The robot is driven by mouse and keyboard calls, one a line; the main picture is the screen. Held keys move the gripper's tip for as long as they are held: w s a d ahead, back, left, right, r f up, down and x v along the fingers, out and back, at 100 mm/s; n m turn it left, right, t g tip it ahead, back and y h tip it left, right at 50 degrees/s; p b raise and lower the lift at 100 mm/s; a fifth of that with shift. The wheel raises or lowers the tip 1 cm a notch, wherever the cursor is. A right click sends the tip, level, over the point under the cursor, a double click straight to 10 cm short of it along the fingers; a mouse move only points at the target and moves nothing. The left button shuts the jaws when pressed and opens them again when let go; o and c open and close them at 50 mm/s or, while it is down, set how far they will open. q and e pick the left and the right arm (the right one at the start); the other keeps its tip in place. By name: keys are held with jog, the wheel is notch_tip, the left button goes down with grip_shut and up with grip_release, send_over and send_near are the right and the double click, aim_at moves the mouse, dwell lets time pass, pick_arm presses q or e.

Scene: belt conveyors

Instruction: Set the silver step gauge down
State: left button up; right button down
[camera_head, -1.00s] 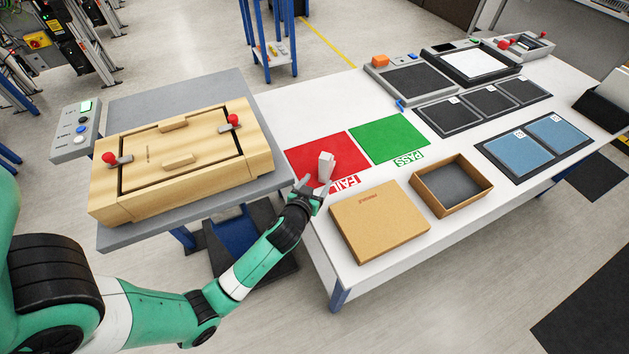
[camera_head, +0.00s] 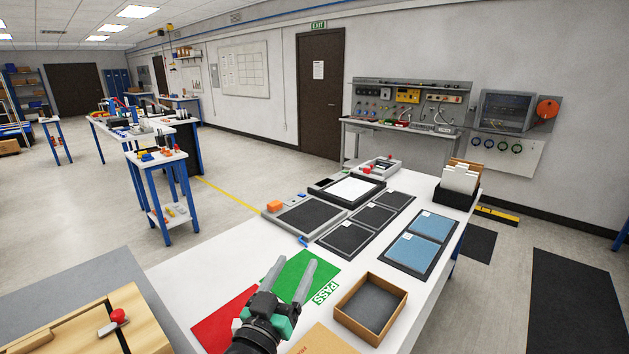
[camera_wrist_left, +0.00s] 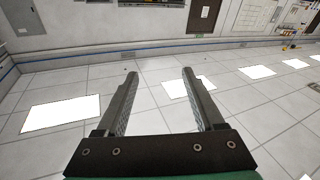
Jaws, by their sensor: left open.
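My left gripper (camera_head: 289,272) is in the lower middle of the head view, in front of the green PASS pad (camera_head: 318,268). Its two grey fingers point up and away, spread apart with nothing between them. The left wrist view also shows the gripper (camera_wrist_left: 155,82) with an empty gap, facing ceiling panels and a wall. I cannot make out the silver step gauge in either current view. The red pad (camera_head: 215,326) lies left of the gripper, partly hidden by it. My right gripper is not in view.
An open cardboard box (camera_head: 371,308) stands right of the gripper, with a brown lid (camera_head: 322,342) beside it. Dark mats (camera_head: 347,238), blue mats (camera_head: 411,248) and a grey device (camera_head: 303,215) lie farther back. A wooden fixture (camera_head: 95,325) is at lower left.

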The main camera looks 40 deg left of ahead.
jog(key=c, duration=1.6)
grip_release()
pick_arm(q)
jog(key=s+d+r+m+t+h, duration=0.2)
jog(key=d+r, duration=0.3)
jog(key=r, duration=0.5)
jog(key=s+d+r+m+t+h, duration=0.2)
jog(key=s+d+r+t+h, duration=0.2)
jog(key=r, duration=0.6)
jog(key=s+d+r+m+t+h, duration=0.3)
jog(key=s+d+r, duration=0.2)
jog(key=r, duration=0.4)
jog(key=shift+d+r+t+h, duration=0.3)
jog(key=shift+d+r, duration=0.1)
jog(key=shift+d, duration=0.4)
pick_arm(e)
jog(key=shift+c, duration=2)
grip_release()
